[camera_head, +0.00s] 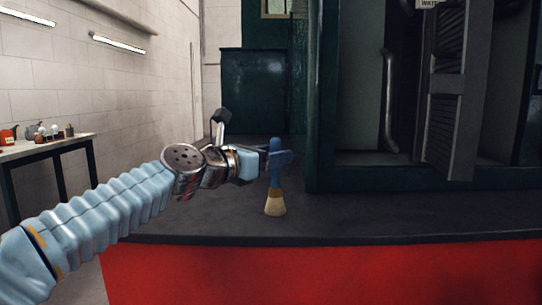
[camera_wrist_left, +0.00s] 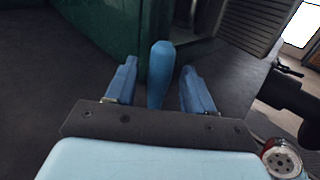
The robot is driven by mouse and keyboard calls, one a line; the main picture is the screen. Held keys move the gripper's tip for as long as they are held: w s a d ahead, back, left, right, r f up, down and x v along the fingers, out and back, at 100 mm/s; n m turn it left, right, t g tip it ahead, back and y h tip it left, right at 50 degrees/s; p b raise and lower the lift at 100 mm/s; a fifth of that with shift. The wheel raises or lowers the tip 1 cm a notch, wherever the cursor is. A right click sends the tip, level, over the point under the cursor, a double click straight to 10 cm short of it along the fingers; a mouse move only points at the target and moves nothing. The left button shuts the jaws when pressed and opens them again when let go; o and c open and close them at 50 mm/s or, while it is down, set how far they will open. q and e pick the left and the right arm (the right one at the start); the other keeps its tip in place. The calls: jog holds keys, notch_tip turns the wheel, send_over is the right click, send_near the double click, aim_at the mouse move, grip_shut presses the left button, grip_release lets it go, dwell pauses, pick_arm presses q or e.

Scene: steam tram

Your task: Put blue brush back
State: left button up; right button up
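The blue brush shows upright in the head view, with its blue handle (camera_head: 275,180) up and its pale bristles (camera_head: 275,205) down over the dark platform (camera_head: 340,222). The bristles appear to rest on the platform. My left gripper (camera_head: 280,158) reaches in from the left at handle height. In the left wrist view, the blue handle (camera_wrist_left: 161,75) stands between the two blue fingers of my left gripper (camera_wrist_left: 158,66). A gap shows on each side of the handle, so the gripper is open around it. My right gripper is not in view.
A dark green cabin wall with a louvred shutter (camera_head: 446,110) and a grab rail (camera_head: 389,100) rises behind the brush, to the right. A dark green box (camera_head: 252,90) stands further back. A side table (camera_head: 45,148) with small items is at far left. The platform's front is clear.

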pick_arm(q)
jog(key=shift+r, duration=0.15)
jog(key=b+v, duration=0.3)
jog(key=v, duration=0.9)
dwell(1.1)
